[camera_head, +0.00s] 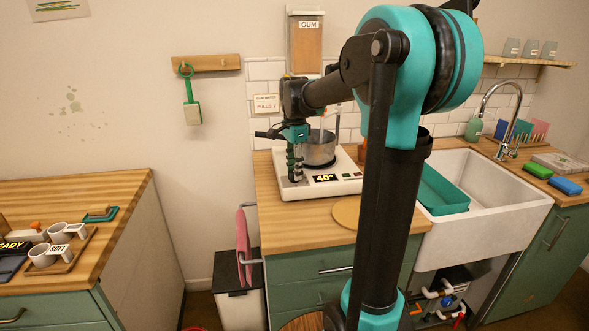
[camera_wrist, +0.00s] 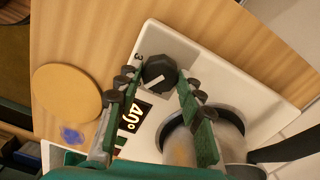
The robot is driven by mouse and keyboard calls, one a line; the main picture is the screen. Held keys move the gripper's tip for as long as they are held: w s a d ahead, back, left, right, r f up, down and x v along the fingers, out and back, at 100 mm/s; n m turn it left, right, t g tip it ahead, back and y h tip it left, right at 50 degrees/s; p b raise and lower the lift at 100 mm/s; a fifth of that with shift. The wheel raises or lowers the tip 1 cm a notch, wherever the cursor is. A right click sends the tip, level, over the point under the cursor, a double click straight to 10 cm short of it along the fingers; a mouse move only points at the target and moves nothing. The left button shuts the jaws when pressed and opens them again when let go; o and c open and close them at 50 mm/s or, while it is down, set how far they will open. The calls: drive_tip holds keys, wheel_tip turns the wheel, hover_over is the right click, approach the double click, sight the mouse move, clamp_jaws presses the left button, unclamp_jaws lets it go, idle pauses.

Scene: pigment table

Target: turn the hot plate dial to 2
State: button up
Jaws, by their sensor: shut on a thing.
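The white hot plate (camera_head: 345,184) stands on the wooden counter, and its display (camera_head: 325,178) reads 40°. A metal pot (camera_head: 318,150) sits on the plate. My gripper (camera_head: 295,172) points down over the front left corner of the hot plate. In the wrist view, the black dial (camera_wrist: 160,71) with a pale pointer line lies between the green fingertips, and my gripper (camera_wrist: 157,80) is shut on it. In the head view the fingers hide the dial.
A round wooden board (camera_head: 346,212) lies in front of the hot plate; it also shows in the wrist view (camera_wrist: 66,92). The white sink (camera_head: 490,215) with a teal tray (camera_head: 442,190) is to the right. A pink towel (camera_head: 242,246) hangs at the counter's left side.

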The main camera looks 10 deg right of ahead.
drive_tip(key=o, duration=1.2)
drive_tip(key=shift+c, duration=0.2)
drive_tip(key=shift+r, duration=0.1)
wheel_tip(320, 180, up, 12)
drive_tip(key=shift+s, duration=0.1)
